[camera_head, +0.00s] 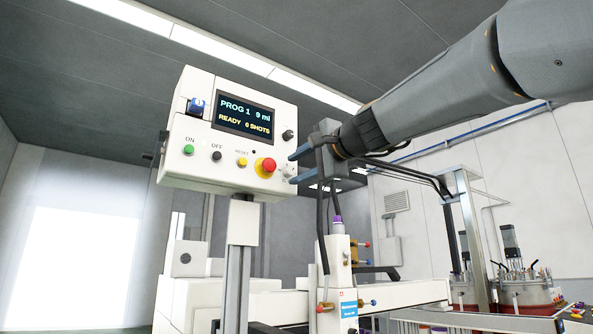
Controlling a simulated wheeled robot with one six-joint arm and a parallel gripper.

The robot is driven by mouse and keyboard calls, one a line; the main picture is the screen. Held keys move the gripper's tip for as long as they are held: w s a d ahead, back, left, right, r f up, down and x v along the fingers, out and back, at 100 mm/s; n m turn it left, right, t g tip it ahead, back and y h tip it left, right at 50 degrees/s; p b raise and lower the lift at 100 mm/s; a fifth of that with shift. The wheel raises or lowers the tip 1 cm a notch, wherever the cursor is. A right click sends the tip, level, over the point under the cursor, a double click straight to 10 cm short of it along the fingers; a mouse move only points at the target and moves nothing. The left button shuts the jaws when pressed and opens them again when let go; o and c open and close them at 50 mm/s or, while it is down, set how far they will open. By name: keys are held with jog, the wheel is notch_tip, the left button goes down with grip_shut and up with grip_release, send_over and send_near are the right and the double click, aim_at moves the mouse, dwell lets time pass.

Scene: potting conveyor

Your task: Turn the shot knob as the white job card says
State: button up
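A white control box (174,150) on a post has a screen (246,114) reading "PROG 1 9 ml" and "READY 0 SHOTS". A black knob (288,135) sits on its right side. I cannot make out a white job card.
The box also bears a green ON button (188,150), a black OFF button (216,156), a yellow reset button (242,162) and a red mushroom button (265,166). A white machine with hoses and small valves (338,262) stands below my gripper. Red-based equipment (520,292) is at the right.

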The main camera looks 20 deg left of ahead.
jog(key=b+v, duration=0.2)
jog(key=v, duration=0.5)
dwell(0.5)
